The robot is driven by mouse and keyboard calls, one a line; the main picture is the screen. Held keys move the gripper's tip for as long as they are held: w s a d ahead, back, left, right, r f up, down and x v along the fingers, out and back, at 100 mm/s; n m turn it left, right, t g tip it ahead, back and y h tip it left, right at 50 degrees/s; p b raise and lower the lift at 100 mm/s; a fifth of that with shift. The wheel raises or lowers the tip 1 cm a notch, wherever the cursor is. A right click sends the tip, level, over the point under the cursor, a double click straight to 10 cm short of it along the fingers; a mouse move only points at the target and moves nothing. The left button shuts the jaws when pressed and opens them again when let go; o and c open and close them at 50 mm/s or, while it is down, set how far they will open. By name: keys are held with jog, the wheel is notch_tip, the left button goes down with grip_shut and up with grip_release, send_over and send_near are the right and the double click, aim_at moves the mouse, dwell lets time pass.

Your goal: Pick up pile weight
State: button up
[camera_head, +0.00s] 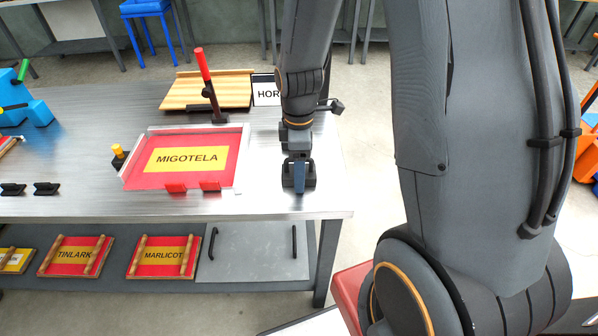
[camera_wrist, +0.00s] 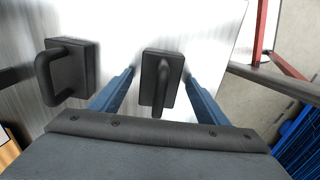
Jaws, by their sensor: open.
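A black pile weight (camera_wrist: 149,72), a block with a loop handle, stands on the bright metal table top in the wrist view. My gripper (camera_wrist: 159,74) is open, with its blue fingers on either side of this weight and visible gaps to both. A second black block with a handle (camera_wrist: 70,68) stands to the left, outside the fingers. In the head view my gripper (camera_head: 300,186) points down near the table's front right corner. Dark shapes show around its blue finger there, and the weight is largely hidden.
A red tray with a yellow MIGOTELA sheet (camera_head: 186,158) lies left of my gripper. A red-handled lever (camera_head: 205,75) stands behind it, near a wooden board (camera_head: 188,93). Two small black pieces (camera_head: 46,188) lie at far left. The table (camera_head: 262,207) ends just right of my gripper.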

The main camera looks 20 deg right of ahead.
grip_shut()
dwell(0.3)
jog(key=shift+w+r, duration=0.1)
jog(key=shift+r, duration=0.05)
